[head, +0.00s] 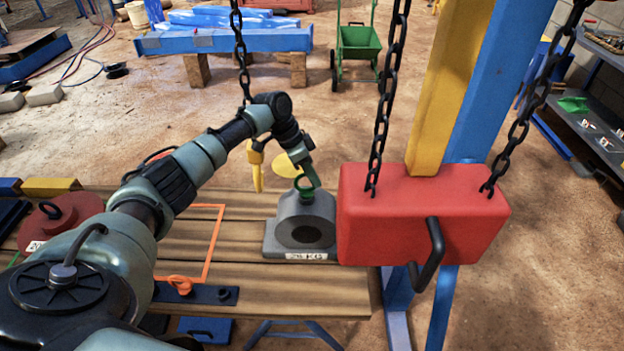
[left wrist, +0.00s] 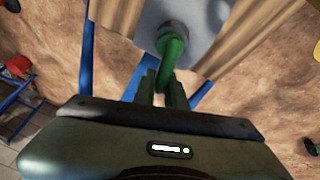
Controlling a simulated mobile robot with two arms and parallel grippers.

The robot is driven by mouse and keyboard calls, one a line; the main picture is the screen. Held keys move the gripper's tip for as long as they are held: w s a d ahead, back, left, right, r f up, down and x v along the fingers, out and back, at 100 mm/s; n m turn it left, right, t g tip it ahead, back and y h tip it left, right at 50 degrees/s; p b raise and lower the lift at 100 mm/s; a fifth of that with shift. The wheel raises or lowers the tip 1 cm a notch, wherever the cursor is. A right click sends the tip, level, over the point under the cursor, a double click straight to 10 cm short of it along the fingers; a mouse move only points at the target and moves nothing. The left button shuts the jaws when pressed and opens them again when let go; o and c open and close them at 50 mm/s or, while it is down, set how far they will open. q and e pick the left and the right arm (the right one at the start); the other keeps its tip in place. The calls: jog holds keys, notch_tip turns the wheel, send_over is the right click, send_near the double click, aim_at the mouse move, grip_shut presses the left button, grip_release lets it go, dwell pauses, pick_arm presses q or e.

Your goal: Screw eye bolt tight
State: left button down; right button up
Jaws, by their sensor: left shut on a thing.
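The green eye bolt (head: 304,190) stands on top of a grey bearing housing (head: 287,210) with a round dark bore. The housing rests on the wooden table near its far right end. My left gripper (head: 311,180) reaches in from the left and is shut on the ring of the eye bolt. In the left wrist view the green ring (left wrist: 172,48) sits between the tips of the two dark fingers (left wrist: 163,82), with the grey housing (left wrist: 195,12) behind it. The thread is hidden. My right gripper is not in view.
A yellow hook (head: 256,168) hangs on a chain just left of the housing. A red block (head: 400,230) with a black handle hangs on two chains close to its right. An orange outline (head: 213,245) marks bare table at left. A red lifting part (head: 60,222) stands farther left.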

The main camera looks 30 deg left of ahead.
pick_arm(q)
jog(key=shift+s+d+f+m, duration=0.1)
jog(key=shift+d+f+m, duration=0.2)
jog(key=shift+m, duration=0.1)
jog(key=shift+a, duration=0.1)
jog(key=shift+g+b, duration=0.3)
jog(key=shift+f+m+b, duration=0.15)
jog(key=shift+m+b, duration=0.3)
jog(key=shift+m, duration=0.05)
jog(key=c, duration=1.4)
grip_release()
jog(key=shift+r, duration=0.2)
